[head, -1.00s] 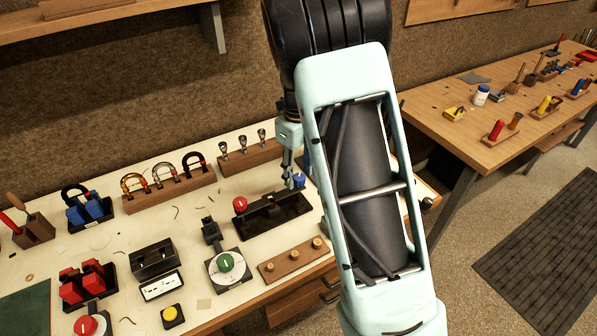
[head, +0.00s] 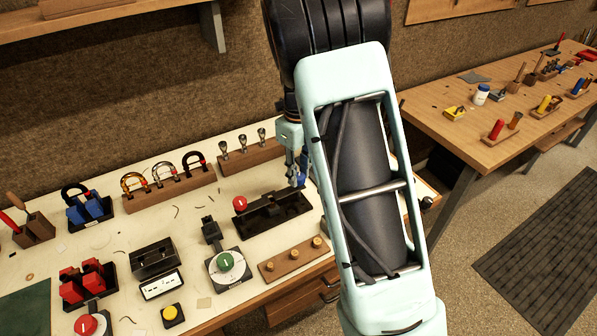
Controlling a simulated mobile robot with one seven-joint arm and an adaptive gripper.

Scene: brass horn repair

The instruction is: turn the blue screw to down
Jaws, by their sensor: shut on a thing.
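The blue screw (head: 303,179) is at the right end of a black tray-like fixture (head: 284,226) on the bench. Only a little of the blue shows, between my gripper and my arm. My gripper (head: 297,178) points down at that end and its fingers are shut on the blue screw. The fingers hide most of it, so I cannot tell which way it is turned. A red knob (head: 239,203) is at the left end of the same fixture.
A wooden stand with metal pieces (head: 248,157) is behind.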

